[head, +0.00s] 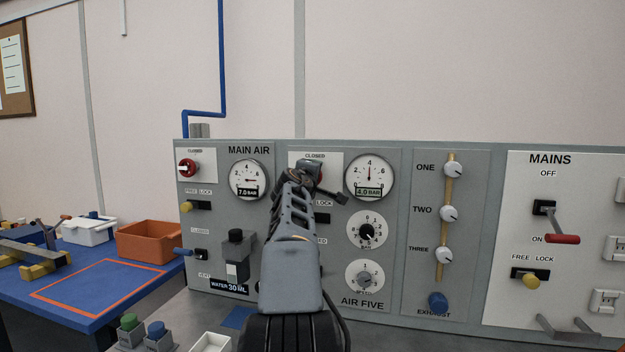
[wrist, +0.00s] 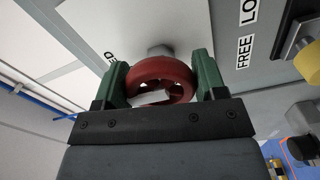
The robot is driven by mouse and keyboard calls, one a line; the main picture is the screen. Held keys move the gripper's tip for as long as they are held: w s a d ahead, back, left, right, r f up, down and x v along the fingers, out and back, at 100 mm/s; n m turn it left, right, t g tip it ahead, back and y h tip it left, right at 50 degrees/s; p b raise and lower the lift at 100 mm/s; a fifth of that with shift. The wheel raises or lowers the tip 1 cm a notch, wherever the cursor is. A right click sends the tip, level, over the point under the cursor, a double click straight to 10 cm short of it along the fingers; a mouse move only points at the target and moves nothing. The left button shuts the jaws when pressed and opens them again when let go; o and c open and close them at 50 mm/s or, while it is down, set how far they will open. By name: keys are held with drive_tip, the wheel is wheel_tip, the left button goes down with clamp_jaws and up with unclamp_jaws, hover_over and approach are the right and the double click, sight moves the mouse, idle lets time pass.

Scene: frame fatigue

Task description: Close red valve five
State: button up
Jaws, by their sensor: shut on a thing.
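The red valve wheel (wrist: 165,68) of the AIR FIVE panel (head: 362,302) sits between the green fingers of my gripper (wrist: 160,82) in the wrist view. The fingers press on its two opposite sides, and the gripper is shut on it. A white marker shows on the wheel's face. In the head view my gripper (head: 302,182) is at this valve, just under a CLOSED label, and my arm hides most of the wheel. The gauge (head: 370,177) beside it is labelled 4.0 BAR.
A yellow lock knob (wrist: 308,62) stands out near the wheel. Another red valve (head: 187,168) is on the MAIN AIR panel at left. ONE, TWO and THREE knobs (head: 450,213) and a MAINS lever (head: 562,239) are at right. An orange bin (head: 152,243) stands on the blue table.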

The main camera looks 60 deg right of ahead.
idle(0.4)
drive_tip(key=o, duration=0.9)
drive_tip(key=b+v, duration=0.3)
drive_tip(key=v, duration=1.1)
drive_tip(key=shift+b, duration=0.3)
drive_tip(key=shift+d, duration=0.1)
